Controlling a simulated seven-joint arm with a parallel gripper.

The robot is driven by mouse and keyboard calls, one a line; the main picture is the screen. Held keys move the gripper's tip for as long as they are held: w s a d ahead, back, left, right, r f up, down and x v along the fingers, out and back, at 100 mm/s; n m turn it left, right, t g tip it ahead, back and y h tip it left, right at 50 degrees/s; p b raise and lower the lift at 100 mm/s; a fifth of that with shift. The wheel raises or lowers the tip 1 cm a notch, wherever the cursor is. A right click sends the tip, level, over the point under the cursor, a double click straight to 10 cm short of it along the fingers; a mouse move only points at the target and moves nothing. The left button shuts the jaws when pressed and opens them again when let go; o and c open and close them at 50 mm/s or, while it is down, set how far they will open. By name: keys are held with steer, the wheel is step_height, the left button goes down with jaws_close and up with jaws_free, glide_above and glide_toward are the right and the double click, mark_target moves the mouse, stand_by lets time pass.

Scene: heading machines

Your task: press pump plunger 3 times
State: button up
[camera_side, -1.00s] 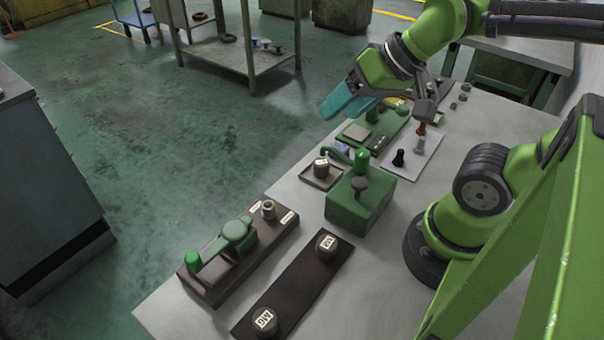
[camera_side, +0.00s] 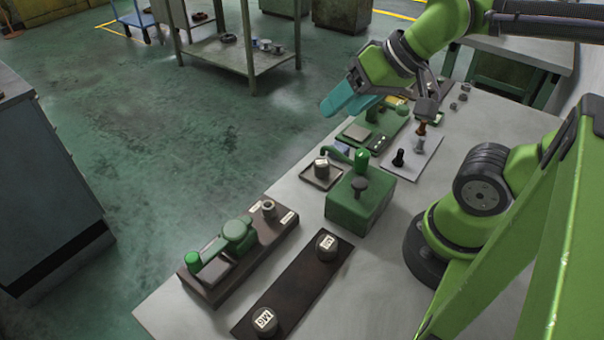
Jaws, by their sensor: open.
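A green box-shaped pump unit (camera_side: 358,203) stands on the grey bench, right of the picture's middle. On its top are an upright green post (camera_side: 362,160) with a curved spout to the left and a dark round knob (camera_side: 360,184). I cannot tell for certain which of these is the plunger. My gripper (camera_side: 385,106) is open and empty, with teal and dark grey parts at its end. It hangs behind the pump in the picture, above the far part of the bench and apart from the pump.
A green lever device (camera_side: 236,235) and a dark plate (camera_side: 295,285) with two weights lie nearer. A pale plate (camera_side: 412,158) with small pegs and a green scale-like device (camera_side: 360,133) are behind.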

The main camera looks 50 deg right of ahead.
jaws_close()
stand_by(1.5)
